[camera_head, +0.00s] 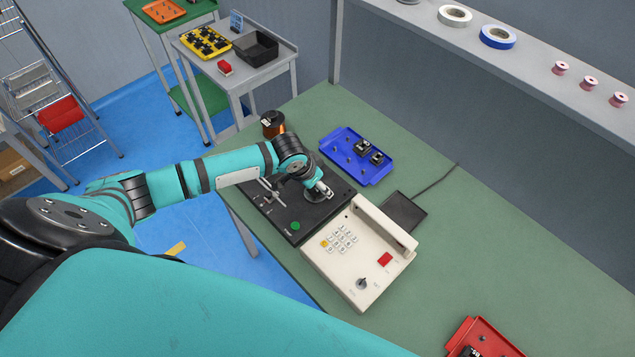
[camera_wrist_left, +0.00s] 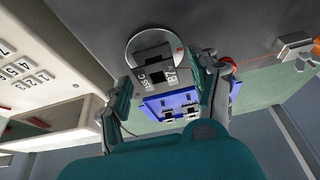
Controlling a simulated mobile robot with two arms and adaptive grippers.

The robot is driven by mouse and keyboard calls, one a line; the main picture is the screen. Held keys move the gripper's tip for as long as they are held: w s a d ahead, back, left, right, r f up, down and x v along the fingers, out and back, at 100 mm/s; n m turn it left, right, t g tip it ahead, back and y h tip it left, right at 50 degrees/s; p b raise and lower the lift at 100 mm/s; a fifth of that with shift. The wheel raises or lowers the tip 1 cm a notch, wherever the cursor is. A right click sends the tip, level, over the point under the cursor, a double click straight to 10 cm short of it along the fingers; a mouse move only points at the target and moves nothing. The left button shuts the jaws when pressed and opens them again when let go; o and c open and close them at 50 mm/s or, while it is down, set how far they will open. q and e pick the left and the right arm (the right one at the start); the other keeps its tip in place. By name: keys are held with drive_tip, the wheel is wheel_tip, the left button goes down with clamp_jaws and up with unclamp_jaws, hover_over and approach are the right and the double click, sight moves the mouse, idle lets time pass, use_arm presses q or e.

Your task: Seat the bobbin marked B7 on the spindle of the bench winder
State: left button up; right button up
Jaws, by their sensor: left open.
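The bobbin marked B7 (camera_wrist_left: 168,66) is a dark block with white lettering. In the left wrist view it stands against the round metal disc (camera_wrist_left: 136,45) of the bench winder. Whether it sits fully down on the spindle cannot be told. My left gripper (camera_wrist_left: 166,72) is open, with one finger on each side of the bobbin and gaps visible. My right gripper is not in view.
A cream keypad console (camera_head: 345,270) stands close beside the winder. A blue tray (camera_head: 340,139) with black bobbins lies behind it, and a copper wire spool (camera_head: 272,124) stands at the base's far left corner. A red tray (camera_head: 507,347) is at lower right.

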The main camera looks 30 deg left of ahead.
use_arm(q)
drive_tip(key=v, duration=1.2)
drive_tip(key=shift+c, duration=0.2)
idle(1.9)
